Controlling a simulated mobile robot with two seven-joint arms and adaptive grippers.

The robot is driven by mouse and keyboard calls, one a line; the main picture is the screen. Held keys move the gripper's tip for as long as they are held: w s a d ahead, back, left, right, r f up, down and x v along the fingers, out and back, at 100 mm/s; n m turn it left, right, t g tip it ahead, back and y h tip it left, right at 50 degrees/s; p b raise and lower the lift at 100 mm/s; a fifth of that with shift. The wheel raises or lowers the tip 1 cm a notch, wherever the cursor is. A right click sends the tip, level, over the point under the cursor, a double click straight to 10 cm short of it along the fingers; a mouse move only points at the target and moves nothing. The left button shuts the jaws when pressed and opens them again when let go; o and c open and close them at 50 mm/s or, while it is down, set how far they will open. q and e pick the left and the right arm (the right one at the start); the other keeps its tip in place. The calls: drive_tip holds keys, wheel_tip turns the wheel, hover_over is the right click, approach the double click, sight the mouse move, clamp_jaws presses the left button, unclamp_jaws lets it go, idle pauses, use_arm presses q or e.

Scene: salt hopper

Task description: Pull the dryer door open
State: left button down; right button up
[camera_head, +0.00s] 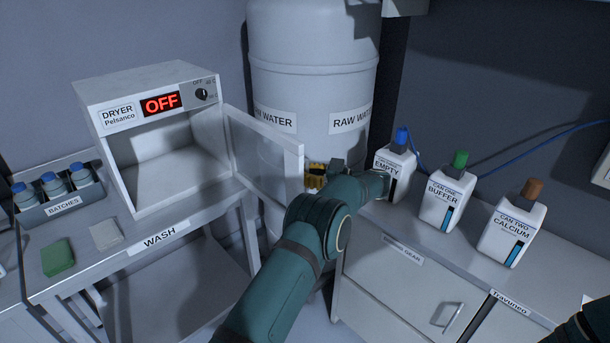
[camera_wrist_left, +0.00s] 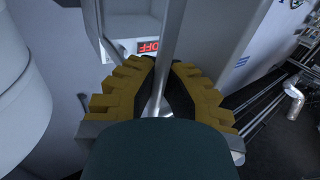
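The white dryer (camera_head: 150,130) stands on the wash table, its display reading OFF. Its door (camera_head: 262,150), a pale frame with a clear pane, hangs open from the right side, swung out toward the right, and the chamber looks empty. My left gripper (camera_head: 316,177) is at the door's free edge, in front of the white tank. In the left wrist view, the yellow-padded fingers (camera_wrist_left: 162,75) close in from both sides on the upright door edge (camera_wrist_left: 168,40), which runs between them. The contact itself is partly hidden. My right gripper is out of view; only part of that arm shows at lower right.
A large raw water tank (camera_head: 310,85) stands behind the door. A batches rack with bottles (camera_head: 60,197), a green sponge (camera_head: 57,258) and a white block (camera_head: 106,233) are at left. Bottles EMPTY (camera_head: 394,160), BUFFER (camera_head: 437,207) and CALCIUM (camera_head: 510,235) stand on the right-hand cabinet.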

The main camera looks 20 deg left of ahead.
use_arm(q)
drive_tip(key=c, duration=1)
unclamp_jaws()
drive_tip(key=shift+d+f, duration=0.1)
drive_tip(key=shift+d, duration=0.3)
drive_tip(key=shift+a, duration=0.1)
drive_tip(key=shift+a, duration=0.1)
drive_tip(key=shift+w+d, duration=0.25)
drive_tip(key=shift+d, duration=1)
drive_tip(key=shift+w+d, duration=0.2)
drive_tip(key=shift+d, duration=1.1)
drive_tip(key=shift+w+d, duration=0.25)
drive_tip(key=shift+d, duration=1)
